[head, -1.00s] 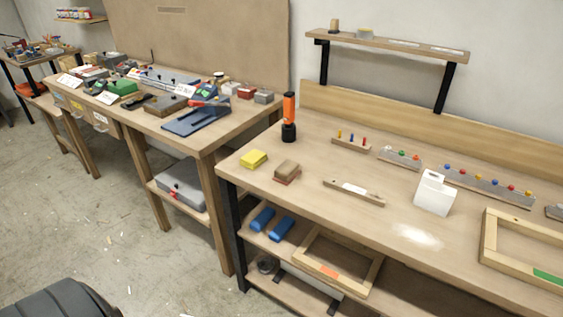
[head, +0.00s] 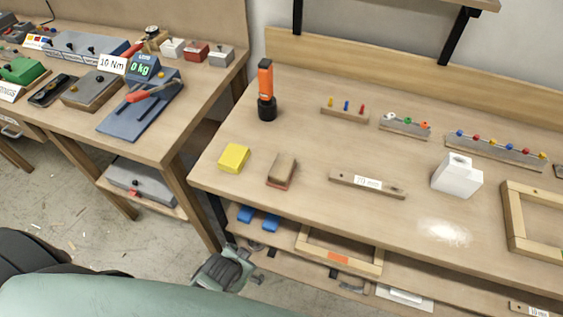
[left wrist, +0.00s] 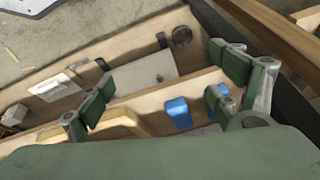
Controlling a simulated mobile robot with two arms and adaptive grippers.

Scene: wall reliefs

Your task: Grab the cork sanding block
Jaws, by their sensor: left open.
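The cork sanding block (head: 282,169), brown with a reddish underside, lies on the right-hand workbench near its front left corner, to the right of a yellow sponge-like block (head: 234,157). My left gripper (head: 228,266) is at the bottom of the head view, lower in the picture than the block and in front of the bench's lower shelves, apart from the block. In the left wrist view my left gripper (left wrist: 163,92) has its fingers wide apart with nothing held between them. The cork block is not seen in that view. My right gripper is not in view.
The workbench (head: 310,222) has a front edge between my gripper and the block. An orange-black flashlight (head: 266,90) stands behind, and a levelled wooden bar (head: 367,184) lies to the right. Blue pieces (head: 258,219) and a wooden frame (head: 340,252) rest on the shelf below.

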